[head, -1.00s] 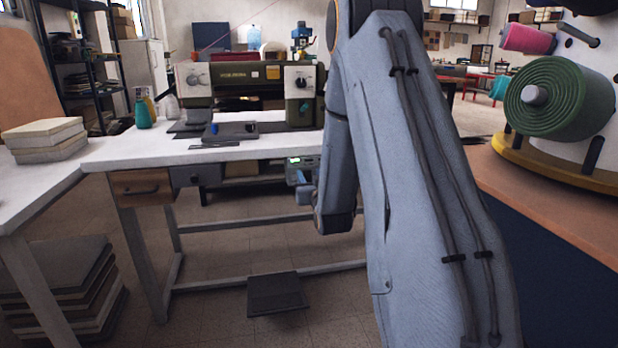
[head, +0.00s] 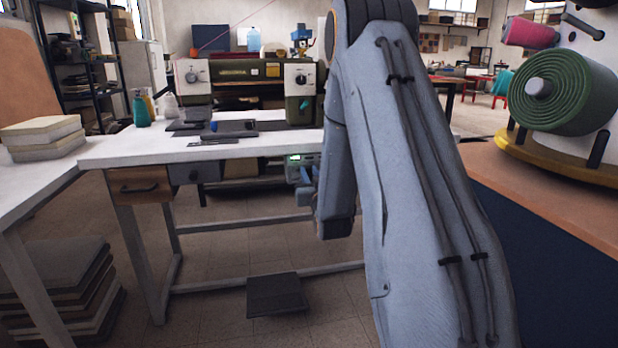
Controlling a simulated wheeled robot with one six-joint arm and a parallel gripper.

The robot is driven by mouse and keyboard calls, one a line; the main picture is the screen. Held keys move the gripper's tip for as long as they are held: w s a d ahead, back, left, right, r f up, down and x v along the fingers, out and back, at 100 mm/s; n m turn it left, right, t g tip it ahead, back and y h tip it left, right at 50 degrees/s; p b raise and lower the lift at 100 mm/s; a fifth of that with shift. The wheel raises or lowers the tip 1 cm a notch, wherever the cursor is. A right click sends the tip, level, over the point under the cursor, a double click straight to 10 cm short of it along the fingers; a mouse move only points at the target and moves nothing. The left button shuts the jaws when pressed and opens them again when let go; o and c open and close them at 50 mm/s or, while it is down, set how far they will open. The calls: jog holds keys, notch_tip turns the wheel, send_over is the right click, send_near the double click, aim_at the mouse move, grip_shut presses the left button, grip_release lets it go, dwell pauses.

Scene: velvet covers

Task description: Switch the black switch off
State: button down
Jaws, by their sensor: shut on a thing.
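My gripper (head: 304,186) shows only in part, as small blue fingers left of my forearm, below the edge of the white table. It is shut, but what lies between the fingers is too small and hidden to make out. Just above and behind it, a grey control box (head: 294,169) with a small green-lit panel hangs under the tabletop. I cannot make out a black switch on this box; my arm and fingers cover part of it.
A sewing machine (head: 250,72) stands on the white table (head: 150,150), which has a wooden drawer (head: 140,187). A black pedal (head: 275,294) is on the floor below. Stacked boards (head: 65,285) stand at left. A machine with a green spool (head: 565,92) is at right.

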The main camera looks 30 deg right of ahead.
jog(key=shift+s+f+t+b, duration=0.1)
jog(key=shift+f+t+b, duration=0.2)
jog(key=shift+t+b, duration=0.5)
jog(key=c, duration=1.6)
grip_release()
jog(key=shift+o, duration=0.2)
jog(key=p+v, duration=0.1)
jog(key=v, duration=0.7)
jog(key=shift+a+r, duration=0.1)
